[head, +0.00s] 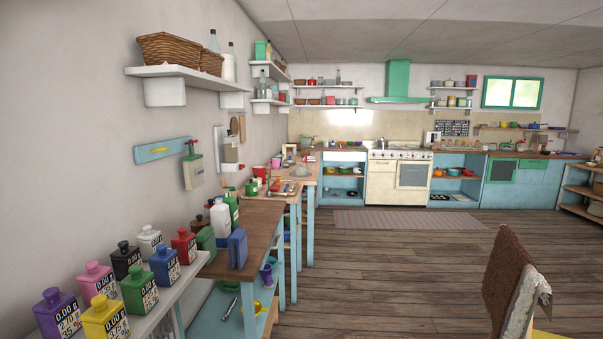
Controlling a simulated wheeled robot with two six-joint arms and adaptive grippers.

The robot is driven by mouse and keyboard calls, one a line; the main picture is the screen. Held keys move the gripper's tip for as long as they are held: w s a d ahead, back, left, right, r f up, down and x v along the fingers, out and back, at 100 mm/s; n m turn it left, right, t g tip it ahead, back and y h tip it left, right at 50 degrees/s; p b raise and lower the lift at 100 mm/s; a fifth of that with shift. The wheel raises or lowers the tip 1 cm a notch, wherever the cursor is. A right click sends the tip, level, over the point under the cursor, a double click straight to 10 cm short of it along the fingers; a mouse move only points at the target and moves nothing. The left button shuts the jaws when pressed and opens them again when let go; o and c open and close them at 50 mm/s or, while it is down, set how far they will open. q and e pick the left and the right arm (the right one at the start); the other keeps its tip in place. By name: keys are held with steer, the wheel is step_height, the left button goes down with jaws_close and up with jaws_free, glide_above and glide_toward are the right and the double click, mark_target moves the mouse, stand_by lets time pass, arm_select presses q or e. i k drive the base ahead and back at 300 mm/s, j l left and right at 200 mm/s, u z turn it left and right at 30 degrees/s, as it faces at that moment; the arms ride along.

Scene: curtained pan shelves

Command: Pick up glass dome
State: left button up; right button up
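A small, pale, rounded shape that looks like the glass dome (300,171) sits on the far part of the wooden counter (262,212) along the left wall. It is distant and small, so its details are hard to tell. Several small items stand close around it. Neither of my grippers shows in the head view.
Several coloured bottles with price labels, among them a purple bottle (58,315), stand on a white shelf at front left. A brown cloth (508,270) hangs at front right. The wooden floor (390,270) between is open, with a striped rug (405,220) before the stove (397,175).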

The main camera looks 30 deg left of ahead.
mark_target(300, 171)
steer(key=i+u, duration=0.4)
steer(key=i, duration=0.8)
steer(key=i+u, duration=0.1)
steer(key=i, duration=1.4)
steer(key=i+l+u, duration=0.15)
steer(key=i, duration=0.6)
steer(key=i+l+u, duration=0.1)
steer(key=i, duration=0.65)
steer(key=i+u, duration=0.4)
steer(key=i+l+u, duration=0.2)
steer(key=i+u, duration=0.25)
steer(key=i+l+u, duration=0.25)
steer(key=u, duration=0.15)
steer(key=i+l+u, duration=0.25)
steer(key=l+u, duration=0.2)
steer(key=i+l+u, duration=0.2)
steer(key=l+u, duration=0.2)
